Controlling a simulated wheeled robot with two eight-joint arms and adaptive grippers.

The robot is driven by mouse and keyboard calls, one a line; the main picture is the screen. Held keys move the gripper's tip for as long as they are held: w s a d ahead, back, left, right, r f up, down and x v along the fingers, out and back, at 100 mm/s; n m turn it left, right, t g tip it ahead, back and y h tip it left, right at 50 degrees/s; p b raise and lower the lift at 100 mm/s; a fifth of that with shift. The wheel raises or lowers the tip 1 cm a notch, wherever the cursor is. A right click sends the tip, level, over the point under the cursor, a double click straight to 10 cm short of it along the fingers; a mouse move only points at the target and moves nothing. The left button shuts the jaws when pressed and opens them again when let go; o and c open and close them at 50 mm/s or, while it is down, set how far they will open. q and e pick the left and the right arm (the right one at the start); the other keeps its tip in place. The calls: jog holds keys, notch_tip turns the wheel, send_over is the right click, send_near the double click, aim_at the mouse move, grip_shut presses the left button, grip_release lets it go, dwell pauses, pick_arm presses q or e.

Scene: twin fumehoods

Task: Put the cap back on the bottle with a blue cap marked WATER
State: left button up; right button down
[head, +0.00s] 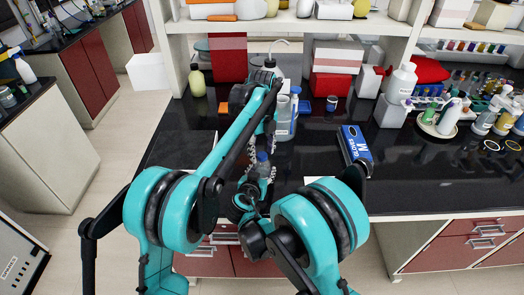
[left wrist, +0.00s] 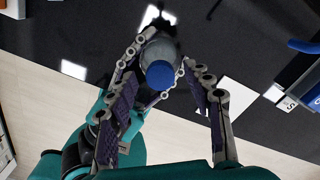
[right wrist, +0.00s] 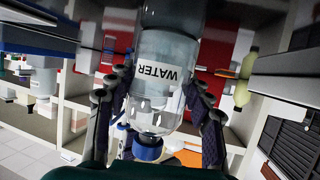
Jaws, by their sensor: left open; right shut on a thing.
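The clear WATER bottle (right wrist: 162,75) is in my right gripper (right wrist: 160,85), which is shut on its sides. Its label reads upside down in the right wrist view. The blue cap (right wrist: 148,150) is at the bottle's neck and appears seated on it; I cannot tell how tight it is. In the left wrist view the cap (left wrist: 160,75) lies between the fingers of my open left gripper (left wrist: 160,66), with a gap on both sides. In the head view the capped bottle (head: 262,160) is partly hidden by my arms.
A blue box (head: 355,147) lies on the black bench to the right. Another clear bottle (head: 285,125) stands behind. A shelf (head: 290,24) runs across the back. Bottles and a tray crowd the right side. The bench left of my arms is mostly clear.

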pick_arm(q)
jog(key=shift+r, duration=2.25)
jog(key=shift+c, duration=0.2)
jog(key=n, duration=0.5)
jog(key=shift+r+n, duration=0.3)
jog(key=n, duration=0.5)
jog(key=r+n, duration=0.1)
jog(key=n, duration=0.8)
jog(key=shift+r+n, duration=0.3)
jog(key=shift+r, duration=0.05)
jog(key=n, duration=0.4)
jog(key=shift+r, duration=0.25)
jog(key=n, duration=0.4)
jog(key=shift+r, duration=0.2)
